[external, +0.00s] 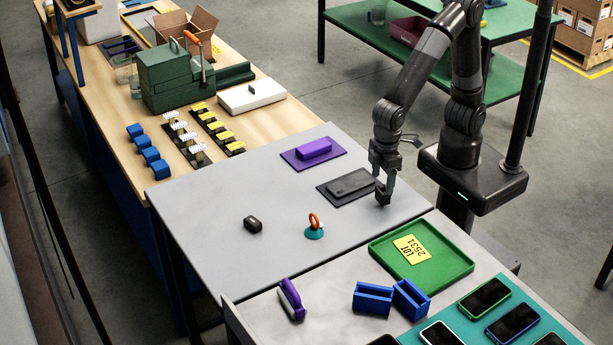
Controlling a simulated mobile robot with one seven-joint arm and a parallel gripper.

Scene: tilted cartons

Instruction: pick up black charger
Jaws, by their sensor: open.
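A small black block (252,224), which looks like the black charger, lies on the grey tabletop (215,205), left of an orange and teal item. My gripper (384,197) points down near the table's right edge, well to the right of the black block. It is open, and I see nothing held in it. Just left of my gripper, a dark grey flat item (350,184) lies on a dark mat (330,196). The picture is too small to show plugs or labels on either dark item.
The orange and teal item (314,230) stands between the black block and my gripper. A purple block (314,149) lies on a purple mat behind. A green tray (440,276), blue holders (374,299) and several phones (485,297) are in front. The grey table's left part is clear.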

